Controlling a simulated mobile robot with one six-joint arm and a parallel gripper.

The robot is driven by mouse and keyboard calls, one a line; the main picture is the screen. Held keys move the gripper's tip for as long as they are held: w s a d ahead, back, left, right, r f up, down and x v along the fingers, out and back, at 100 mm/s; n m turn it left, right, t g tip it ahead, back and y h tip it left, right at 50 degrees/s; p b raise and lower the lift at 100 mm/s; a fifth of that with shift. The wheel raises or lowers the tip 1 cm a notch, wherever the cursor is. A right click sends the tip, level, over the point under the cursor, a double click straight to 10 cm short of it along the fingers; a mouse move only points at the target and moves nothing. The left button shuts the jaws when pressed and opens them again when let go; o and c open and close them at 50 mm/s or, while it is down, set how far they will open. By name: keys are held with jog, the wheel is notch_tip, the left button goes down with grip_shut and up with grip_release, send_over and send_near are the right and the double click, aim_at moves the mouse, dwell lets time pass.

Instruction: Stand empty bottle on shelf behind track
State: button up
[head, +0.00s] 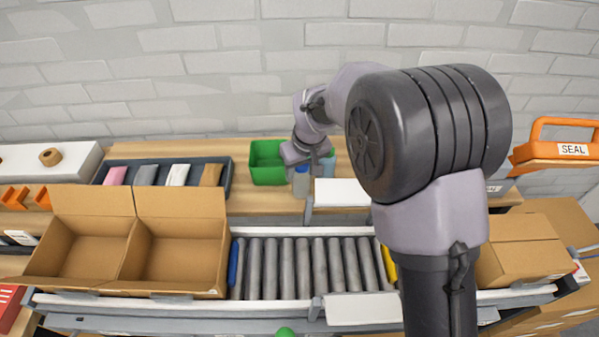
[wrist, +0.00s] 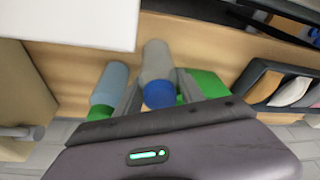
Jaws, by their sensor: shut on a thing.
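A grey bottle with a blue cap (head: 301,182) is upright over the wooden shelf (head: 250,206) behind the roller track (head: 300,268). My gripper (head: 303,166) is shut on it near the cap. In the wrist view the grey bottle (wrist: 157,62) sits between the two fingers of my gripper (wrist: 160,92), its blue cap towards me. I cannot tell whether its base touches the shelf. A pale blue bottle with a green cap (wrist: 109,83) stands just outside the left finger in the wrist view. My gripper partly hides it in the head view.
A green bin (head: 268,175) is close to the left of the held bottle. A dark tray (head: 226,180) of several packets lies further left. A white panel (head: 341,193) is at the right, in front of the shelf. Open cardboard boxes (head: 178,203) stand on the track's left.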

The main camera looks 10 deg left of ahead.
jog(key=shift+r, duration=0.1)
jog(key=o, duration=1.3)
jog(key=p+v, duration=0.4)
jog(key=v, duration=0.8)
jog(key=s+d+r+m+t, duration=0.1)
jog(key=s+d+r+m, duration=0.5)
jog(key=d+r, duration=0.45)
jog(key=s+d+m, duration=0.2)
jog(key=s+d, duration=0.1)
jog(key=s, duration=0.3)
jog(key=s+d+m+t, duration=0.1)
jog(key=s+d+m, duration=0.1)
jog(key=s, duration=0.4)
jog(key=s+d+m+t, duration=0.1)
jog(key=s+d, duration=0.3)
jog(key=s, duration=0.2)
jog(key=shift+s+d+r+m, duration=0.15)
jog(key=shift+s+d+m, duration=0.1)
jog(key=shift+m, duration=0.15)
